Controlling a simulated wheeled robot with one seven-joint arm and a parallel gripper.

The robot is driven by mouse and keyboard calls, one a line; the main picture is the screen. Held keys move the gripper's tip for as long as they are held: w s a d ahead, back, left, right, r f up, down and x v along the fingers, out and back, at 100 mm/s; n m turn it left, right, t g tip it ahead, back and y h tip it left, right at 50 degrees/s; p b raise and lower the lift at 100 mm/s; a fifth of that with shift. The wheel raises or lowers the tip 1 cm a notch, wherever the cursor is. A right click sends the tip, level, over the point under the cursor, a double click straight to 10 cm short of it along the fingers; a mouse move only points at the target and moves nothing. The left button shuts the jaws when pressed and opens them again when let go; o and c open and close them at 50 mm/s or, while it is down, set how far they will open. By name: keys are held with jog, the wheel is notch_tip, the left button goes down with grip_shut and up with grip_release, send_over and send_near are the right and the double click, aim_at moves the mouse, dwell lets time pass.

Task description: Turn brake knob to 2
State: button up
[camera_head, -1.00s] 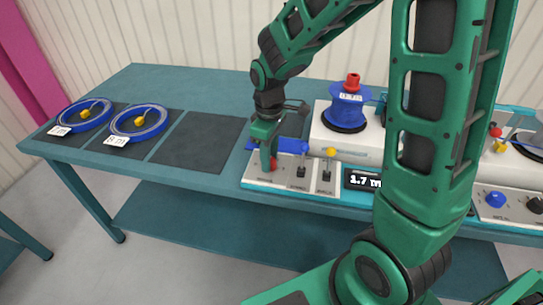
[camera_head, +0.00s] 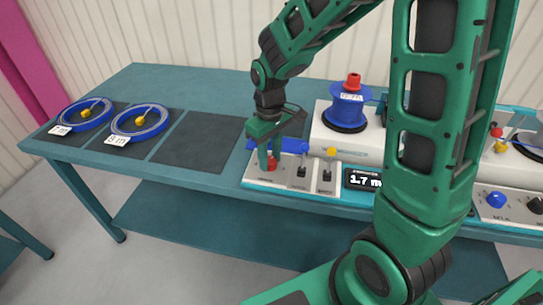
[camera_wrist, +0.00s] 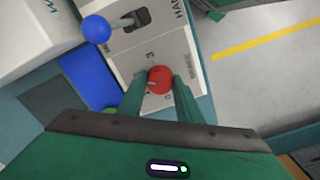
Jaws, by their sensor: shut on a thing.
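The brake knob (camera_wrist: 160,80) is a red round knob on a light grey panel, with a pale pointer mark on its left side in the wrist view. A "3" shows on the panel above it there; the other scale marks are partly hidden. In the head view the red knob (camera_head: 271,166) sits at the left end of the front panel. My gripper (camera_head: 268,160) points down over it. In the wrist view my gripper (camera_wrist: 158,88) has a green finger on each side of the knob and is shut on it.
A lever with a blue ball (camera_wrist: 96,29) stands beside the knob. Levers and a yellow knob (camera_head: 331,152) are right of my gripper in the head view. A blue reel (camera_head: 345,108) stands behind, and a display (camera_head: 363,180) reads 1.7 m. Two blue cable coils (camera_head: 140,122) lie at the left.

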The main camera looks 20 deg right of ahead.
jog(key=shift+w+a, duration=0.15)
jog(key=shift+a, duration=0.05)
jog(key=o, duration=1)
jog(key=shift+o, duration=0.2)
jog(key=shift+d, duration=0.1)
notch_tip(320, 180, up, 11)
jog(key=shift+f, duration=0.15)
jog(key=s+d+m, duration=0.5)
jog(key=s+d, duration=0.4)
jog(key=s, duration=0.2)
jog(key=s+d+m, duration=0.6)
jog(key=s+d, duration=0.2)
jog(key=s, duration=0.4)
jog(key=shift+s+d, duration=0.2)
jog(key=shift+d, duration=0.15)
